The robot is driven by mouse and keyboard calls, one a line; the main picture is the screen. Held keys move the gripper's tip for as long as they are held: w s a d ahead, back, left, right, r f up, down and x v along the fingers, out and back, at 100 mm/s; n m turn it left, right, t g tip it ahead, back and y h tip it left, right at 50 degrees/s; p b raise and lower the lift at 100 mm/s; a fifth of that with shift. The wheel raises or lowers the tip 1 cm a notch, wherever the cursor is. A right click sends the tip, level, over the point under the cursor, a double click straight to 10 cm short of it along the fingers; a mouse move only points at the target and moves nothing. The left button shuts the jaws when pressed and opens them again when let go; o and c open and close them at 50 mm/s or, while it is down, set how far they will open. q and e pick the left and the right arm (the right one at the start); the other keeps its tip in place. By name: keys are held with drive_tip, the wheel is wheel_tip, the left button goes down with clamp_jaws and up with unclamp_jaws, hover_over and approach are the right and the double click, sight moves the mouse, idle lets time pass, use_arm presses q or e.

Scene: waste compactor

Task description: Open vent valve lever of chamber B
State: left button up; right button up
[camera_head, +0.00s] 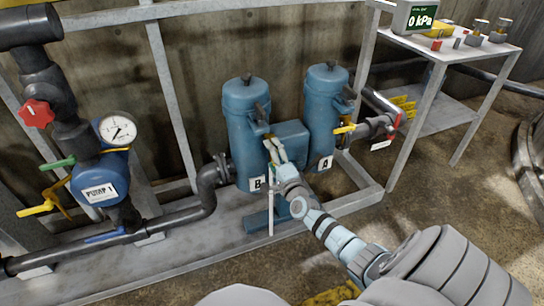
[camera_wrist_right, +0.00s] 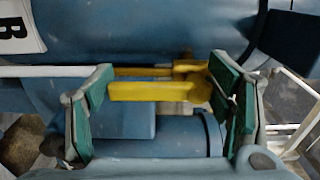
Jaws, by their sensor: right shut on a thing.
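Chamber B (camera_head: 246,125) is a blue upright canister with a "B" label (camera_head: 257,184). My right gripper (camera_head: 274,150) reaches its right side from the lower right. In the right wrist view the yellow vent valve lever (camera_wrist_right: 150,91) lies crosswise between the green-padded fingers of my right gripper (camera_wrist_right: 162,85), shut on it. The lever's thicker end is by the right finger. The "B" label (camera_wrist_right: 16,28) shows at the upper left of that view. In the head view the gripper mostly hides this lever. My left gripper is not in view.
Chamber A (camera_head: 324,110) stands close on the right, with its own yellow lever (camera_head: 345,129) and a dark pipe. A grey frame surrounds the canisters. A blue pump (camera_head: 100,180) with a gauge is on the left. A metal table (camera_head: 455,48) with a 0 kPa display (camera_head: 422,20) is at upper right.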

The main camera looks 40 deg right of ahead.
drive_tip(key=o, duration=1.7)
drive_tip(key=v, duration=1.2)
